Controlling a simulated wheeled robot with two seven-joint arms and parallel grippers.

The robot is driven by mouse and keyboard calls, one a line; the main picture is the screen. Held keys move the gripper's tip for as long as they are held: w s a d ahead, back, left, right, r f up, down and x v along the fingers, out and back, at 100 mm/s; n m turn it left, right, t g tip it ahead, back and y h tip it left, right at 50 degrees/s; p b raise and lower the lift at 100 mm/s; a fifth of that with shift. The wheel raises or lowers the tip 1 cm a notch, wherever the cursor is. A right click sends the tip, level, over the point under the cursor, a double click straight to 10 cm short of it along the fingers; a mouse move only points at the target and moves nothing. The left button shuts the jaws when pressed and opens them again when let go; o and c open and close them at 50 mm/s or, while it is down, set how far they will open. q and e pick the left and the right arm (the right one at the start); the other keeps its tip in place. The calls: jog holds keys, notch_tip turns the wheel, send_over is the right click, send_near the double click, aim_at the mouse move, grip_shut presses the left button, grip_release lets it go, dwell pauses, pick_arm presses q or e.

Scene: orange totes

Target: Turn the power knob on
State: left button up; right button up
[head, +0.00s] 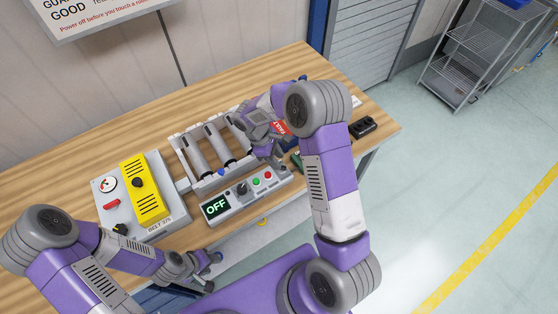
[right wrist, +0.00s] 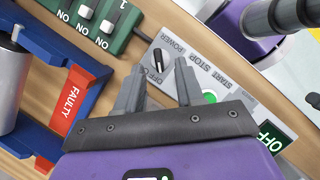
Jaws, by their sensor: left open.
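The power knob (right wrist: 157,58) is small and black with a white pointer line, on a grey control panel (right wrist: 215,68). In the head view the panel (head: 225,206) lies at the table's front edge, and its display (head: 215,207) reads OFF. My right gripper (right wrist: 157,78) is open and empty. Its fingertips appear on either side of the knob in the wrist view; I cannot tell their height above it. In the head view the right gripper (head: 272,155) is beyond the panel. My left gripper (head: 211,272) is open near the front edge.
A green START button (head: 256,181) and a red STOP button (head: 268,175) are beside the knob. A grey unit with a yellow cover (head: 145,188) stands left. A roller conveyor (head: 210,148) lies behind the panel. A blue-and-red FAULTY tray (right wrist: 75,80) and green switch box (right wrist: 105,22) are close to my right gripper.

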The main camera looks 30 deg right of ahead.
jog(key=x, duration=0.3)
jog(key=shift+w, duration=0.25)
jog(key=shift+s+d+f, duration=0.1)
jog(key=shift+s+f, duration=0.15)
jog(key=shift+f, duration=0.3)
jog(key=shift+w, duration=0.1)
grip_shut()
